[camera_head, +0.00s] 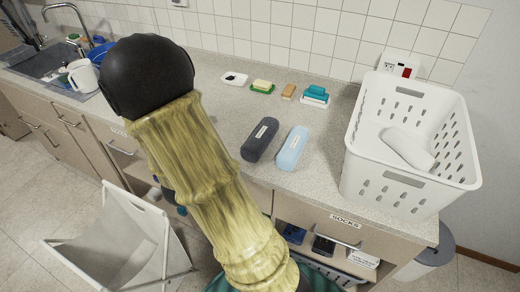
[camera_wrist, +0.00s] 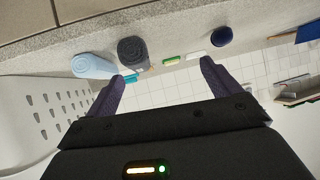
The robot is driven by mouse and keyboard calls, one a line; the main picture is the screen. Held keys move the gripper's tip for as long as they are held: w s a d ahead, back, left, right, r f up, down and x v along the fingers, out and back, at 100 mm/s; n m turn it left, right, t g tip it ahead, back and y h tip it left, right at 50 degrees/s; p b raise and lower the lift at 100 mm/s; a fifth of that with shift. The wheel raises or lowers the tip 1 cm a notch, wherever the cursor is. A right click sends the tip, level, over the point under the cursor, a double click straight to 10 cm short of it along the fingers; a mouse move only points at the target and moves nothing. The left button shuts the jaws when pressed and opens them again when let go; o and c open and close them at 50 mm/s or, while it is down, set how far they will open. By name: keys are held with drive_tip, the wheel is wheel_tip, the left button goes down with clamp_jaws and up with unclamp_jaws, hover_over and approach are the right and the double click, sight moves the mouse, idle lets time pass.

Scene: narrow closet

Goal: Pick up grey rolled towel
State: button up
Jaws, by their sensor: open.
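The grey rolled towel (camera_head: 260,139) is dark grey with a pale label and lies on the counter, just left of a light blue rolled towel (camera_head: 292,148). In the wrist view the grey towel (camera_wrist: 132,52) shows end-on near the left fingertip, with the blue towel (camera_wrist: 93,65) to its left. My gripper (camera_wrist: 162,70) is open, with its purple fingers wide apart and nothing between them. The grey towel is beyond the fingertips, and I see no contact. In the head view my arm hides the gripper.
A white perforated basket (camera_head: 408,190) holding a white roll (camera_head: 408,147) stands right of the towels. Soap dishes, including a teal-topped one (camera_head: 315,94), line the back. A white jug (camera_head: 83,76) and sink are at left. The counter around the towels is mostly clear.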

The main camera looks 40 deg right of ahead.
sight(248, 152)
drive_tip(key=s+d+m+h, duration=0.1)
drive_tip(key=s+d+f+g+h+b, duration=0.1)
drive_tip(key=d+h, duration=0.1)
drive_tip(key=shift+s+d+m+g, duration=0.1)
drive_tip(key=shift+s+m+g, duration=0.2)
drive_tip(key=shift+s+m, duration=0.1)
drive_tip(key=p+x, duration=0.1)
drive_tip(key=x, duration=1.1)
drive_tip(key=shift+w+d+r, duration=0.1)
drive_tip(key=p+x, duration=0.1)
drive_tip(key=x, duration=0.4)
drive_tip(key=shift+w+d+p, duration=0.15)
drive_tip(key=shift+w+p, duration=0.1)
drive_tip(key=shift+p, duration=0.05)
drive_tip(key=shift+r, duration=0.1)
